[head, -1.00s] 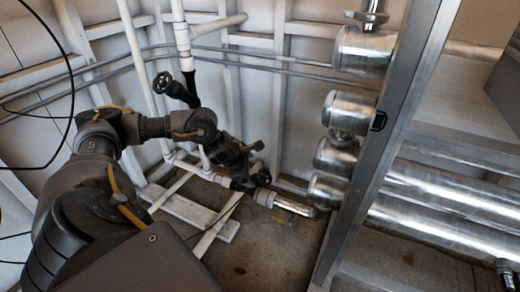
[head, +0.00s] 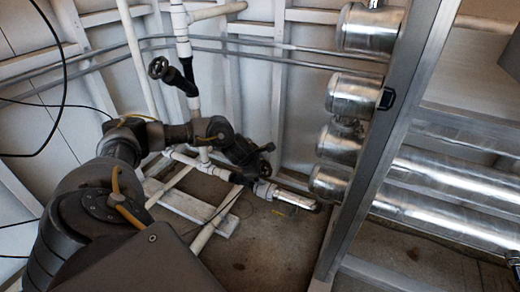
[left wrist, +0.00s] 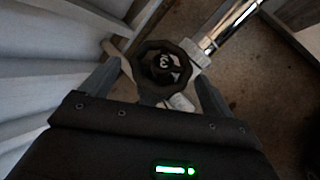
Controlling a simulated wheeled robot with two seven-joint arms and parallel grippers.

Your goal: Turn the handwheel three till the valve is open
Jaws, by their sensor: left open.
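Handwheel three (left wrist: 160,64) is a dark, many-sided wheel with a white 3 on its hub. It sits on a white pipe with a shiny metal length beyond. In the head view the dark valve and wheel (head: 263,167) are small and partly hidden by my left gripper (head: 254,154). In the left wrist view my left gripper (left wrist: 158,72) is open, one finger on each side of the wheel. The wheel lies between and slightly beyond the fingertips, with gaps visible on both sides. I cannot tell whether it is within finger depth. My right gripper is not in view.
Another dark handwheel (head: 158,67) stands higher on the white upright pipe at the left. A metal frame post (head: 385,140) and shiny cylinders (head: 352,95) stand to the right. White pipes and a pale board (head: 195,208) lie low. Bare floor (head: 265,245) shows in front.

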